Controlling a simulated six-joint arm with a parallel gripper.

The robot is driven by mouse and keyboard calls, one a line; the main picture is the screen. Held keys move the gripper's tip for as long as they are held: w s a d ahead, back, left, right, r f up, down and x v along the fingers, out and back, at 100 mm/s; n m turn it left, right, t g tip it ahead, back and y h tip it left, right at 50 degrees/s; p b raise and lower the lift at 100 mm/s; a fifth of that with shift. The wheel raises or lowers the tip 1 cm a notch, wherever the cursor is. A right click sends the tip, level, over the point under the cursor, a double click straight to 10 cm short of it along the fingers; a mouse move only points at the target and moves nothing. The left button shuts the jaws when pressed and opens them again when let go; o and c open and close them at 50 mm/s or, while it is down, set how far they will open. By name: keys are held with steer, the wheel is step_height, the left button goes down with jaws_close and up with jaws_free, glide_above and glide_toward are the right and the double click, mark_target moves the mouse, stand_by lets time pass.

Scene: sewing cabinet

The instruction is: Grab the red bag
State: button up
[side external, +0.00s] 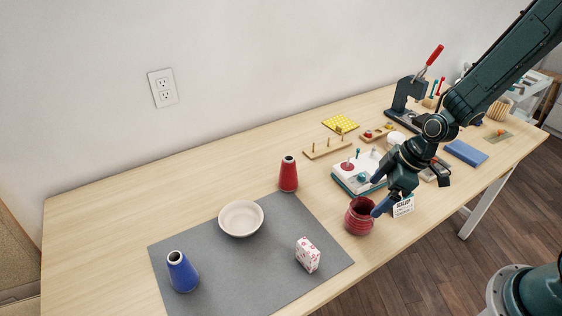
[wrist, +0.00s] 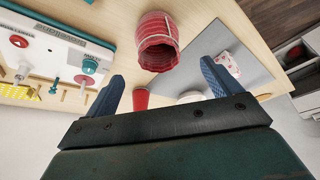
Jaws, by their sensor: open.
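My gripper (side external: 378,194) is open and empty, just above and to the right of the bag in the side view. In the wrist view my gripper (wrist: 162,72) has its blue fingers spread apart, and the bag lies beyond the fingertips. Whether a finger touches the bag I cannot tell.
A small sign (side external: 403,207) stands close to the right of the bag. A white-topped box with knobs (side external: 345,180) lies behind it. The grey mat (side external: 215,265) holds a white bowl (side external: 241,219), a blue cone (side external: 182,273) and a patterned box (side external: 307,255). A red cone (side external: 288,175) stands behind.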

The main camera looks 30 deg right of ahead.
mark_target(363, 208)
steer(key=shift+x, duration=1.2)
steer(key=shift+f, duration=0.15)
steer(key=shift+x, duration=2.45)
steer(key=c, duration=1.1)
